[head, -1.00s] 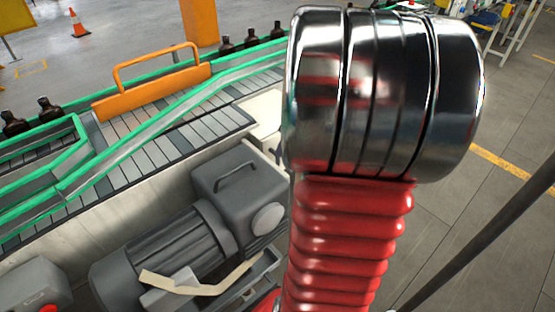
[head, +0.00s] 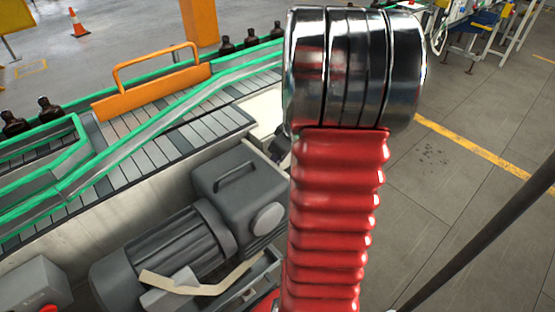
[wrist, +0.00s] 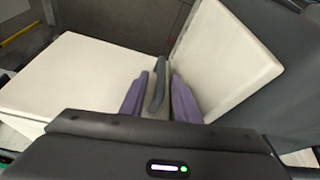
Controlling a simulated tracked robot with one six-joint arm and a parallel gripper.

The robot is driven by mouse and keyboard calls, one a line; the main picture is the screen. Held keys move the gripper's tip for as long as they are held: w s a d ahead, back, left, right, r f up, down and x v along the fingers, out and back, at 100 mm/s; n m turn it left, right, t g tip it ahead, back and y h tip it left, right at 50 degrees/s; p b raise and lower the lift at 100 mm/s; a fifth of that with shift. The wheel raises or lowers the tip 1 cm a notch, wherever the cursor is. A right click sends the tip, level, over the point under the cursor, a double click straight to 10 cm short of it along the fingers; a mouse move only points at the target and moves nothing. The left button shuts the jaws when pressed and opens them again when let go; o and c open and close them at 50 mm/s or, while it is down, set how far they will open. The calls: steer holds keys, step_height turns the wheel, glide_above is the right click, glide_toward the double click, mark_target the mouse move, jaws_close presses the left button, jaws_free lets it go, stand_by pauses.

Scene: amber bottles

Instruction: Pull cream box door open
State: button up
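In the wrist view, my gripper (wrist: 160,97) has two purple fingertips on either side of a dark grey handle (wrist: 157,85). A narrow gap shows between the handle and the right fingertip, so the fingers look open around it; whether the left one touches is unclear. Two cream panels of the box show: a broad one (wrist: 75,80) on the left and a tilted one (wrist: 228,55) on the right, at an angle to each other. Which is the door, and how far it stands open, I cannot tell. The gripper body hides their near edges. The head view does not show my gripper.
In the head view, a grey motor (head: 185,250) sits below a green-railed conveyor (head: 150,160) with an orange guard (head: 150,88). Amber bottles (head: 47,108) stand on the conveyor. Grey floor (head: 460,180) lies open at the right.

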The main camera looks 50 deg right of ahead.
jaws_close()
stand_by(0.4)
steer(key=shift+s, duration=0.2)
